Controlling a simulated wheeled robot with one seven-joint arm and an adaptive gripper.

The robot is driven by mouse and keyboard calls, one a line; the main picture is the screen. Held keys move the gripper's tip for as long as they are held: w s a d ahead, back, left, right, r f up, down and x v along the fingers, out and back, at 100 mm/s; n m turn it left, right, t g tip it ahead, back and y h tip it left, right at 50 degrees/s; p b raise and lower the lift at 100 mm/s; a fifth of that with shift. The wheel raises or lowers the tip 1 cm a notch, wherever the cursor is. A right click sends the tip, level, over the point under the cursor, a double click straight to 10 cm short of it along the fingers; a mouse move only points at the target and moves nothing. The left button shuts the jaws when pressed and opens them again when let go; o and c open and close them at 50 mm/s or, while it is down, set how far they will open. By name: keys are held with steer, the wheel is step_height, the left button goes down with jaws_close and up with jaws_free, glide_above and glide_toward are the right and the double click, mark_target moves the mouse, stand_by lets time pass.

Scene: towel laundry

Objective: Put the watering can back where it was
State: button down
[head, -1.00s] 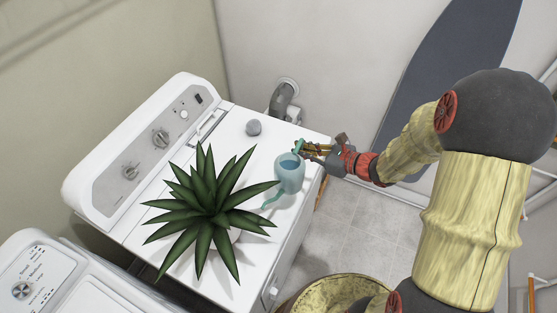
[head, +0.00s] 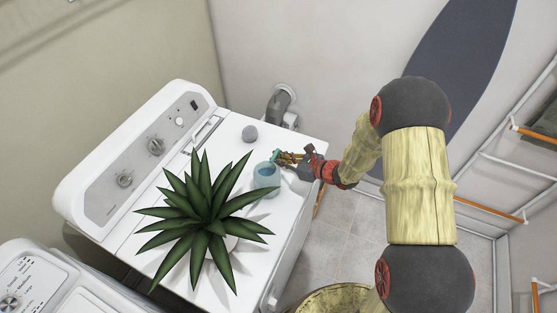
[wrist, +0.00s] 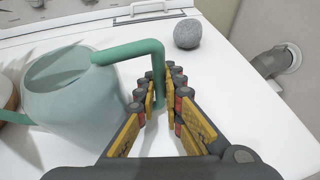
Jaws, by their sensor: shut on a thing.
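The watering can (head: 266,175) is pale blue-green with a darker green handle and stands on the white washer top (head: 240,290), just right of the potted plant. It fills the left of the wrist view (wrist: 75,105), upright. My gripper (head: 280,157) is at the can's handle side. In the wrist view, the fingers (wrist: 163,95) are closed around the lower, vertical part of the green handle (wrist: 158,65). In the head view the plant's leaves hide the can's spout; the wrist view shows part of it at the left edge.
A spiky green plant (head: 205,215) stands close to the left of the can. A grey stone-like ball (head: 249,133) lies behind the can. The washer's control panel (head: 135,150) rises at the back left. A grey pipe (head: 279,105) meets the wall.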

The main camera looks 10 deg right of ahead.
steer(key=shift+f, duration=0.15)
steer(key=c, duration=2)
jaws_free()
steer(key=shift+o, duration=0.5)
